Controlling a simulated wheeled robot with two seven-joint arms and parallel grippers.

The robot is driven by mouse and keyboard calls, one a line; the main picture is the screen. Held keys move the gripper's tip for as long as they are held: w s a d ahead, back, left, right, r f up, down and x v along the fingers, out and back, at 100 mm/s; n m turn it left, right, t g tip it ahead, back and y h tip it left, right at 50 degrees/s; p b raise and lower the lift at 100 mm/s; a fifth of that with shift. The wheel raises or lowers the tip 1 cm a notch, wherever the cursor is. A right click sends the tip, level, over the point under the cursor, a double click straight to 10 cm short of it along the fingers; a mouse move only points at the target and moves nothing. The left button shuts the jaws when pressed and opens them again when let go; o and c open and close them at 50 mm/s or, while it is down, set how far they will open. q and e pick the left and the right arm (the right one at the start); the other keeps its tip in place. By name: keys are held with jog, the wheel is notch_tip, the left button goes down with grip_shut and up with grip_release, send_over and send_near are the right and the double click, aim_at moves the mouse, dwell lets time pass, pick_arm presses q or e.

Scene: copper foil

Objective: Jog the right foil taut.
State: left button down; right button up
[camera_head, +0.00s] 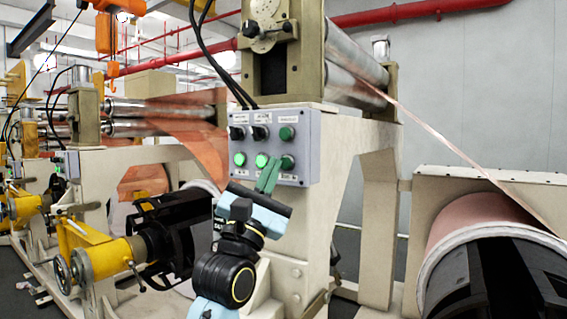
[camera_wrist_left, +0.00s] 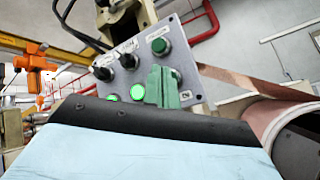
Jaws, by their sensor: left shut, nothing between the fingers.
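The grey control box (camera_head: 308,148) is on the front of the machine post. Its upper row has two black knobs (camera_head: 260,132) and a green button (camera_head: 286,133). Its lower row has green buttons; the middle one (camera_head: 262,160) glows. My left gripper (camera_head: 269,177) has green fingers, shut and empty, in front of the lower row by the right button (camera_head: 288,162). The right foil (camera_head: 450,145) slopes from the rollers to the copper roll (camera_head: 478,222) and looks straight. My right gripper is out of view.
Black cables (camera_head: 205,50) hang down to the top of the box. A yellow shaft unit (camera_head: 95,250) stands at the lower left. Another foil (camera_head: 190,125) runs behind the box on the left. A cream machine frame (camera_head: 350,145) stands right of the box.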

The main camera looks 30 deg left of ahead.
pick_arm(q)
jog(key=s, duration=0.2)
jog(key=s+p, duration=0.1)
jog(key=s, duration=0.2)
jog(key=shift+a, duration=0.2)
dwell(0.6)
